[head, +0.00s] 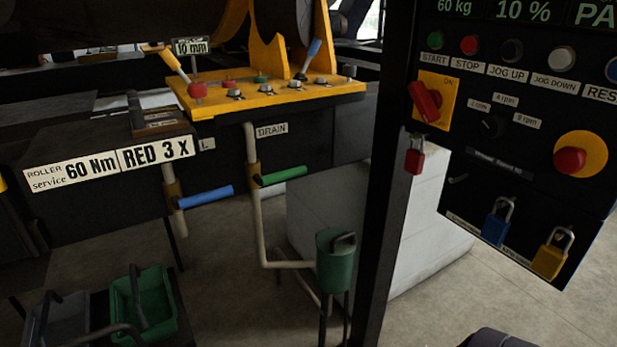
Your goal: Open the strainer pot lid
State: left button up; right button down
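The green strainer pot (334,270) stands on thin dark legs at the lower middle, just left of a black upright post. A pale pipe joins it from the left. A dark curved handle (345,240) shows at its top. The lid appears to be down on the pot, but it is too small and dark to be sure. Neither of my grippers can be made out in this view.
A black post (383,200) and a control panel (520,130) with padlocks stand right of the pot. Blue (205,197) and green (284,176) valve levers jut out at left. A green crate (167,310) sits lower left. A pale block (420,225) stands behind.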

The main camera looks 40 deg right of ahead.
aim_at(334, 242)
jog(key=z, duration=1.5)
